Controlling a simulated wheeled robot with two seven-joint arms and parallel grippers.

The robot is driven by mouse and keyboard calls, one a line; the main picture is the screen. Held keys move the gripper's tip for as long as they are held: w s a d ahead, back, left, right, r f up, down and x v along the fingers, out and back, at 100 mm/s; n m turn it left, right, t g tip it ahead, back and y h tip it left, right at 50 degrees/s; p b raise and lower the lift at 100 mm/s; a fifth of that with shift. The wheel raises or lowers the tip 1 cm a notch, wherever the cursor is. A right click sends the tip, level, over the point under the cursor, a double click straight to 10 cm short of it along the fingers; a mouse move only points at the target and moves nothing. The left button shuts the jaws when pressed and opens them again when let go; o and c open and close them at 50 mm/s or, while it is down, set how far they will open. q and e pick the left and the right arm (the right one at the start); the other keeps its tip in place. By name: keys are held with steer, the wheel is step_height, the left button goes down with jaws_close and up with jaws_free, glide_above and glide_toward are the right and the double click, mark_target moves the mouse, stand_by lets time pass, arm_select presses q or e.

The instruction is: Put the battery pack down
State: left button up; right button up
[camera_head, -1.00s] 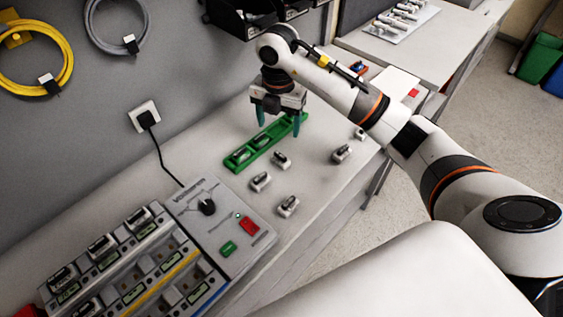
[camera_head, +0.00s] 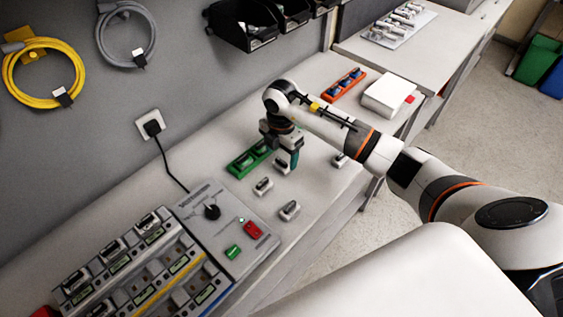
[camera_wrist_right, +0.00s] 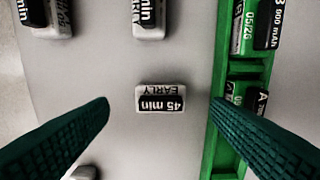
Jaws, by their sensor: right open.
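My right gripper (camera_head: 283,155) is open above the bench in the head view. In the wrist view its two dark green fingers (camera_wrist_right: 160,105) are wide apart, with nothing held. A small white block with a black face (camera_wrist_right: 161,98), marked "45 min EARLY", lies on the bench between them, touching neither. It shows partly under the gripper in the head view (camera_head: 282,166). A green tray (camera_head: 238,167) lies beside it, its far end hidden by the gripper. Packs labelled "900 mAh" (camera_wrist_right: 268,25) and "A" (camera_wrist_right: 250,95) sit in the tray. My left gripper is out of view.
More white blocks (camera_head: 263,186) (camera_head: 289,210) stand nearer on the bench. A control box (camera_head: 222,225) and a rack with several modules (camera_head: 140,265) are at the lower left. An orange tray (camera_head: 345,86) and a white box (camera_head: 388,95) lie farther back.

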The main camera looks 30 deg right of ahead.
mark_target(281, 161)
steer(key=shift+d+f+p, duration=0.1)
steer(key=shift+f+p, duration=0.2)
steer(key=shift+f, duration=1.3)
steer(key=shift+c, duration=0.4)
steer(key=shift+w, duration=0.1)
steer(key=c, duration=1.1)
